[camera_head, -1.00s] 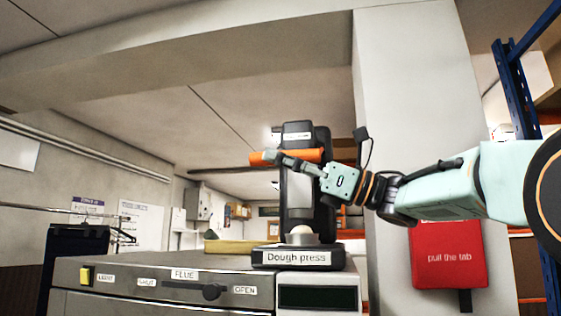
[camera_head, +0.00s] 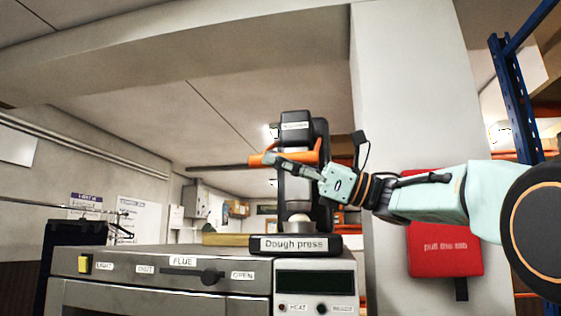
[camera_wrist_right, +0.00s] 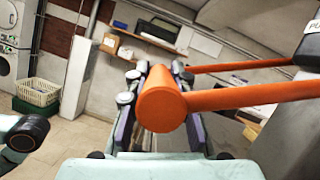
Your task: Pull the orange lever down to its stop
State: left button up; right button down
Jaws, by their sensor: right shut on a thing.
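The orange lever (camera_head: 308,154) is on the black dough press (camera_head: 292,190), which stands on the grey oven top. My right gripper (camera_head: 264,160) is shut on the lever's handle, just in front of the press column. In the right wrist view the round handle end (camera_wrist_right: 162,108) sits between the fingers of my right gripper (camera_wrist_right: 158,92), and orange arms run right from it to the press. A pale round lump (camera_head: 299,228) is at the press base, below the column. My left gripper is not in view.
The grey oven (camera_head: 150,270) has a flue slider (camera_head: 205,275) and a yellow switch (camera_head: 84,264) on its front. A blue rack (camera_head: 515,90) stands at the right.

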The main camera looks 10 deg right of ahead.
jog(key=c, duration=1.1)
grip_release()
jog(key=shift+c, duration=0.2)
jog(key=v, duration=1.2)
